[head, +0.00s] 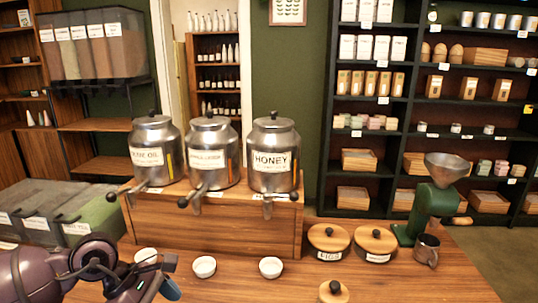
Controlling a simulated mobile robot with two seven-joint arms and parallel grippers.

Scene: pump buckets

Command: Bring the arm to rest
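My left arm comes in at the lower left, and its dark gripper (168,277) is low over the front left of the wooden counter (390,285). Its fingertips look spread apart, with nothing seen between them. The gripper is just in front of a white cup (146,256). Two more white cups, one in the middle (204,267) and one on the right (271,267), stand apart from it. Three steel pump buckets, left (155,150), middle (213,153) and one labelled HONEY (273,157), stand on a wooden riser (225,228). My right gripper is not in view.
Lidded bins (50,205) are at the left. Bare counter lies at the front right. Stocked shelves (410,140) stand behind.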

